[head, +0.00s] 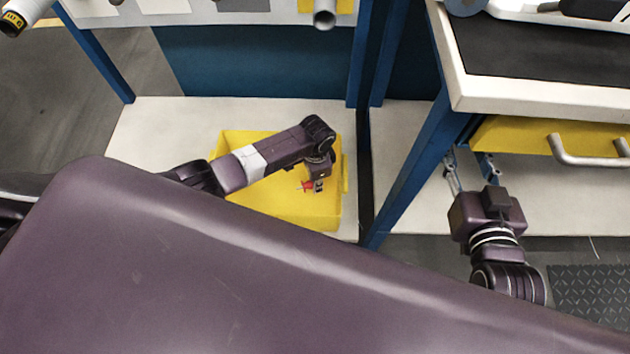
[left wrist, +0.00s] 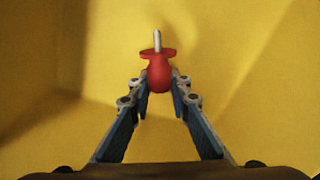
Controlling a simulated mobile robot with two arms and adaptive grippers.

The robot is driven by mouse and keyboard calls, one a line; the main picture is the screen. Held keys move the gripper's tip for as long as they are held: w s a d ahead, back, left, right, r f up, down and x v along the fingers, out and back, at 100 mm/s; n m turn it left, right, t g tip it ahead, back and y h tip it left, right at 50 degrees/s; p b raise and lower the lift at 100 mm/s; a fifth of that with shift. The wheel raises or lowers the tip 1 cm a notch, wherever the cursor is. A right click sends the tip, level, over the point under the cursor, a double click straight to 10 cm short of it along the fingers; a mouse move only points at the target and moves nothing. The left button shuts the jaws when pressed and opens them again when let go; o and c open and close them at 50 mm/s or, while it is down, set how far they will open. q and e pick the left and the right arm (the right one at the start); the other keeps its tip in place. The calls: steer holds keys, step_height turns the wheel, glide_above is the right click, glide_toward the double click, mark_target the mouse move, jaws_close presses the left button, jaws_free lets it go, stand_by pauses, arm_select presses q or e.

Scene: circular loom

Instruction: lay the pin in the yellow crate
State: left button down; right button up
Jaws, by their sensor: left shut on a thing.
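The yellow crate (head: 318,212) stands on the pale lower shelf and also fills the background of the left wrist view (left wrist: 60,60). My left arm reaches over the crate, and my left gripper (head: 313,186) points down within its outline. The gripper is shut on the pin (left wrist: 158,72), which has a red rounded head, a red flange and a thin metal tip. A little of the pin's red shows in the head view (head: 305,186). I cannot tell how far the pin is above the crate's floor. My right gripper (head: 469,168) is open and empty, away from the crate.
Blue posts (head: 408,170) stand right of the crate. A worktable (head: 540,92) with a yellow drawer and metal handle (head: 590,150) is close to my right gripper. The pale shelf (head: 145,135) is bare left of the crate. Metal tubes (head: 324,14) jut out above.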

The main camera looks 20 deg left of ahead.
arm_select(q)
steer(key=shift+s+a+f, duration=0.1)
steer(key=shift+s+f, duration=0.15)
steer(key=shift+f, duration=0.25)
steer(key=shift+s+f, duration=0.2)
steer(key=shift+f, duration=0.25)
arm_select(e)
steer(key=shift+f, duration=0.3)
arm_select(q)
steer(key=c, duration=2.1)
jaws_free()
steer(key=shift+o, duration=1.3)
steer(key=shift+f, duration=0.15)
steer(key=shift+o, duration=0.6)
steer(key=shift+w+f, duration=0.3)
steer(key=shift+f, duration=0.05)
steer(key=shift+r, duration=0.35)
arm_select(e)
steer(key=shift+w+f, duration=0.25)
steer(key=shift+w, duration=0.25)
arm_select(q)
steer(key=shift+r, duration=0.1)
arm_select(e)
steer(key=shift+s, duration=0.1)
arm_select(q)
steer(key=shift+r, duration=0.25)
steer(key=shift+r+p, duration=0.3)
steer(key=shift+r, duration=3.45)
arm_select(e)
steer(key=shift+a, duration=0.1)
